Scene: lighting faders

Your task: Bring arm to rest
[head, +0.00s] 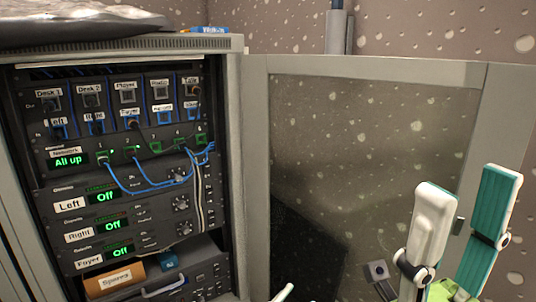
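My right gripper (470,178) points upward at the lower right, in front of the cabinet's open glass door (350,150). Its two fingers stand apart; one shows a white back, the other a teal inner pad. I see nothing between them. A small pale tip (285,292) at the bottom edge may belong to my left gripper; too little shows to tell its opening. The rack (130,150) stands open on the left, away from my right gripper. Its network display (69,162) reads "All up".
Blue cables (150,187) loop across the rack front. A dark rounded object (75,22) lies on the cabinet top. The glass door's grey frame (400,68) stands close behind my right gripper.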

